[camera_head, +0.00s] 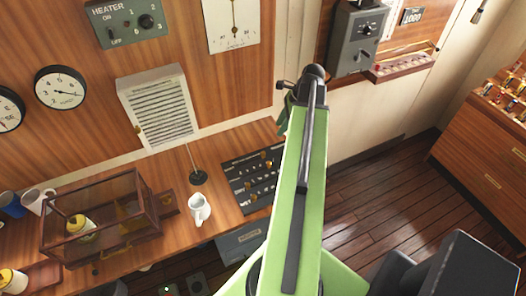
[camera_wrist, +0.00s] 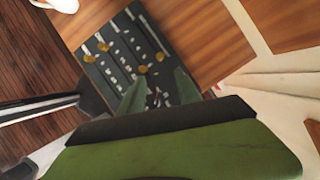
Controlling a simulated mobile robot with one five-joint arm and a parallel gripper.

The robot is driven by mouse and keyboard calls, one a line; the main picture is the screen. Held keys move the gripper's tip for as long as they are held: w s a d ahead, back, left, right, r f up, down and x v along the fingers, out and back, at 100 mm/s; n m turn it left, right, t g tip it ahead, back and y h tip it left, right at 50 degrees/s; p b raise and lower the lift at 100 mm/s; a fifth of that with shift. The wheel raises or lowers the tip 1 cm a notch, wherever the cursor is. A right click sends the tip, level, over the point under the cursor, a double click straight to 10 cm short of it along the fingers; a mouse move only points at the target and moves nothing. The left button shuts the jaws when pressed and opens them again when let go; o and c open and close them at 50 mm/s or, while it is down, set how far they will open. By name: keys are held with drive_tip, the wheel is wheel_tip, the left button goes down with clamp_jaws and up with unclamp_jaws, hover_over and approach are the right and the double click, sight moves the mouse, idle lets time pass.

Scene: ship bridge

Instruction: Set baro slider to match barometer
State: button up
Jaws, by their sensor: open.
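A dark slider panel (camera_head: 236,181) with small brass knobs and white markings lies on the wooden desk. It also shows in the wrist view (camera_wrist: 115,40), where several brass knobs sit at different places along their slots. I cannot read which one is the baro slider. My gripper (camera_wrist: 158,92) is open and empty, its two green fingers over the near end of the panel, apart from the knobs as far as I can see. A round white gauge (camera_head: 60,88) hangs on the wall, and another (camera_head: 8,108) is cut by the left edge. I cannot tell which is the barometer.
A white mug (camera_head: 199,208) and a black-based stand (camera_head: 198,177) are left of the panel. A glass-sided case (camera_head: 100,218) with a yellow-and-white bottle is farther left. A heater panel (camera_head: 127,22), a louvred vent (camera_head: 160,105) and a grey switch box (camera_head: 356,36) are on the wall.

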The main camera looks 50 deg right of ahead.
sight(263, 152)
drive_tip(key=b+x, duration=1.2)
drive_tip(key=x, duration=0.3)
drive_tip(key=shift+f, duration=0.1)
clamp_jaws()
idle(0.8)
